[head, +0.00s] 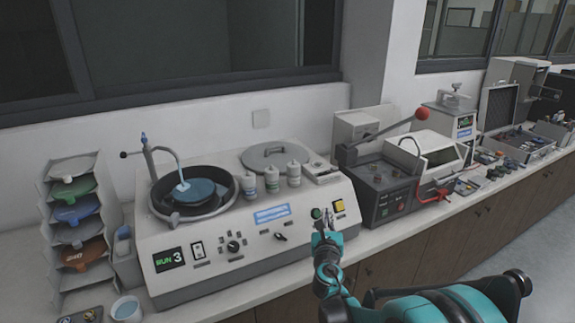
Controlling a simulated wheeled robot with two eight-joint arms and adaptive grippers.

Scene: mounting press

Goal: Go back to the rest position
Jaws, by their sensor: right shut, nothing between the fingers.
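My right gripper (325,224) is shut and empty. It is in front of the right end of the polishing machine's front panel, close to a green button (316,213) and a yellow button (339,205). I cannot tell whether it touches the panel. My teal right arm comes in from the lower right. The polishing machine (220,262) has a round bowl with a blue disc (197,190) and a bent tap above it. Its display (169,259) reads "RUN 3". My left gripper is not in view.
A rack of coloured discs (75,213) and a small white cup (127,309) stand at the left. Several white bottles (272,178) stand on the machine. A grey press with a red-knobbed lever (385,190) stands to the right. The floor at the lower right is clear.

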